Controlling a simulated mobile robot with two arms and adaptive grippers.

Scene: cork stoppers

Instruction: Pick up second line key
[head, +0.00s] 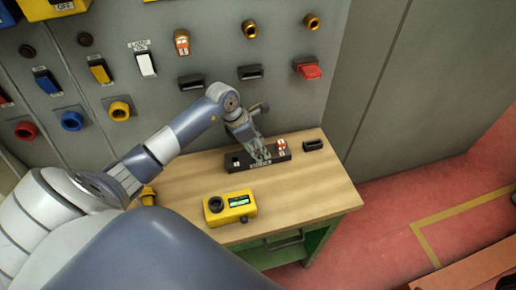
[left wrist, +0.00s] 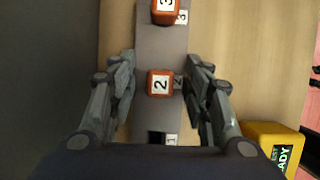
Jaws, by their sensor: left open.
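A dark holder strip (head: 240,168) lies on the wooden table, with slots labelled 1, 2 and 3. In the left wrist view, the orange-red key marked 2 (left wrist: 160,84) sits in the middle slot of the strip (left wrist: 160,48). The key marked 3 (left wrist: 166,10) sits in its slot at the top edge; in the head view it (head: 282,147) stands right of the gripper. Slot 1 (left wrist: 156,138) looks empty. My left gripper (head: 262,157) is open over the strip, its fingers on either side of key 2, apart from it. My right gripper is not in view.
A yellow device with a green display (head: 238,201) stands on the table (head: 190,195) in front of the strip. A small black holder (head: 313,145) lies right of it. Behind, a grey panel (head: 215,20) carries switches, knobs and sockets. The table's right front is clear.

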